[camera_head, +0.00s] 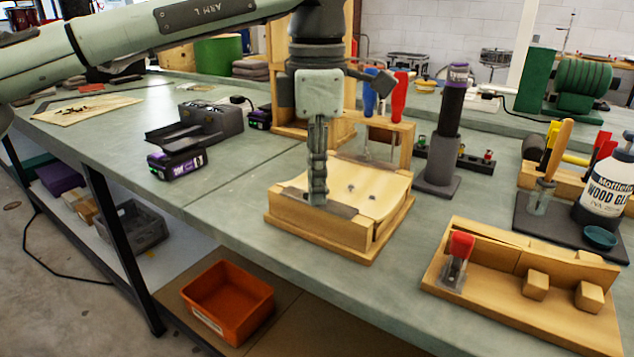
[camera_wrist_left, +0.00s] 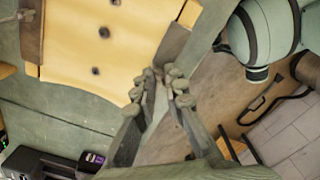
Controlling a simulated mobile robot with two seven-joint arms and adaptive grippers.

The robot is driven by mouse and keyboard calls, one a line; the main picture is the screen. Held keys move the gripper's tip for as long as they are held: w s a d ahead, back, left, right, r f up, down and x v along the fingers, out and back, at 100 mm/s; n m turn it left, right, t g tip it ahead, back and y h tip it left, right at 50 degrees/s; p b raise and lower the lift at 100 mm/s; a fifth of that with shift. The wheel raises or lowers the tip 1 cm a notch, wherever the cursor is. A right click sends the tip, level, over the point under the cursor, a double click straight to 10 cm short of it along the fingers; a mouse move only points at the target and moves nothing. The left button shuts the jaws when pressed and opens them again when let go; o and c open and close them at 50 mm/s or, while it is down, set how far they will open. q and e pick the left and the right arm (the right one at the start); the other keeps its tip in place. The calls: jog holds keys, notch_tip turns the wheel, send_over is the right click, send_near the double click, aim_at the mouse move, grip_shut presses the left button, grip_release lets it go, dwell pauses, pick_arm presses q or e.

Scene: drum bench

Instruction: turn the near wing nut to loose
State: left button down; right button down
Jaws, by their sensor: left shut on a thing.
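A wooden form (camera_head: 345,250) on the bench holds a pale curved wood panel (camera_head: 372,184) with a few dark holes. A dark flat bar (camera_head: 342,211) lies across the panel's near edge. My left gripper (camera_head: 318,198) points straight down at the middle of that bar, its fingers close together. The near wing nut is hidden by the fingers, which are shut on it. The left wrist view shows the two fingertips (camera_wrist_left: 168,88) at the panel's edge (camera_wrist_left: 95,45), beside the bar (camera_wrist_left: 173,40). My right gripper is not in view.
A black post on a base (camera_head: 440,183) and a rack with blue and red handled tools (camera_head: 388,132) stand behind the form. A wooden jig with a red-handled clamp (camera_head: 460,245) is at right. Batteries (camera_head: 176,163) lie left. An orange bin (camera_head: 228,300) sits below the bench edge.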

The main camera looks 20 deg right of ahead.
pick_arm(q)
jog(key=n, duration=0.3)
jog(key=shift+n+b, duration=0.35)
jog(key=shift+n, duration=0.05)
jog(key=n, duration=0.3)
jog(key=shift+n+b, duration=0.3)
jog(key=shift+b, duration=0.05)
jog(key=n+b, duration=0.1)
jog(key=n, duration=0.3)
jog(key=shift+n, duration=0.3)
jog(key=n+b, duration=0.1)
jog(key=n, duration=0.2)
jog(key=shift+n, duration=0.3)
jog(key=n, duration=0.3)
jog(key=shift+n+b, duration=0.3)
jog(key=shift+b, duration=0.1)
jog(key=shift+w+n+b, duration=0.1)
jog(key=shift+n+b, duration=0.2)
jog(key=shift+n, duration=1.4)
jog(key=shift+n+b, duration=0.3)
jog(key=shift+n, duration=0.3)
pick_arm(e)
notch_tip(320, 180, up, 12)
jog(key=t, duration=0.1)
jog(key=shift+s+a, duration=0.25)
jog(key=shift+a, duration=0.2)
